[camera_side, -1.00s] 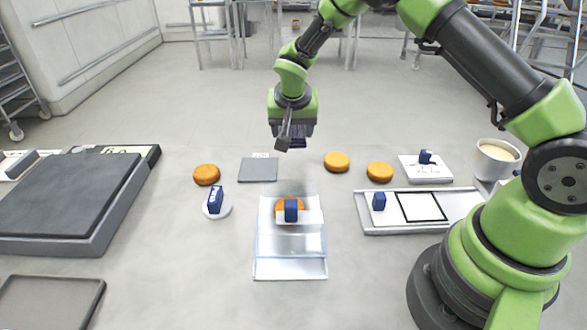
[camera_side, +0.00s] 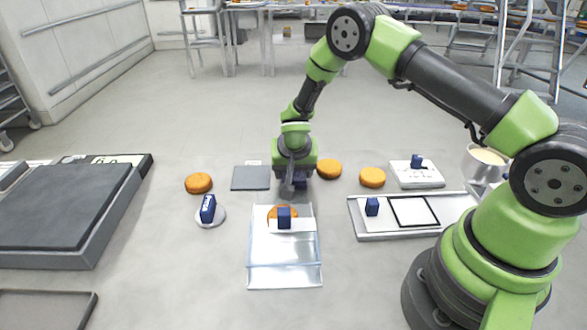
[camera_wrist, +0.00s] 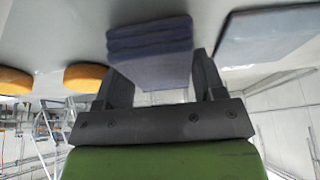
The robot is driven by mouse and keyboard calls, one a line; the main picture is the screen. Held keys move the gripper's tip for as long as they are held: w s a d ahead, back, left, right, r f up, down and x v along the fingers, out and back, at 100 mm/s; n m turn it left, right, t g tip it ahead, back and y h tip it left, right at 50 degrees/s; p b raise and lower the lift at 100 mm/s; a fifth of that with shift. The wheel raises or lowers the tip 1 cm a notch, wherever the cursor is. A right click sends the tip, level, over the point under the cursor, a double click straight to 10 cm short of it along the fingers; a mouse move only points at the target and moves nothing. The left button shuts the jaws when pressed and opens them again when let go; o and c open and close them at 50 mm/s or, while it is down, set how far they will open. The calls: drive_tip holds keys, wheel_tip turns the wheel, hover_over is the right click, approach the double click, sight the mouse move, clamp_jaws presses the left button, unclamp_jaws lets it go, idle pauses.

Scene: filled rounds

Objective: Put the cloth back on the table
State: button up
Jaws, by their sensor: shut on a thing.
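The cloth (camera_wrist: 150,48) is a dark blue folded stack between the two fingers of my gripper (camera_wrist: 163,80) in the wrist view. My gripper is shut on it. In the side view my gripper (camera_side: 295,182) is low over the table (camera_side: 180,265), just right of a grey square mat (camera_side: 251,178). I cannot tell whether the cloth touches the table.
Orange rounds stand on the table, one left of the mat (camera_side: 199,183) and two right of my gripper (camera_side: 329,169). A clear-fronted metal tray (camera_side: 285,275) stands nearer the camera.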

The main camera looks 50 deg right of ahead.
drive_tip(key=shift+f, duration=0.2)
drive_tip(key=o, duration=0.8)
drive_tip(key=shift+f, duration=0.1)
drive_tip(key=shift+o, duration=0.3)
drive_tip(key=shift+s+d, duration=0.1)
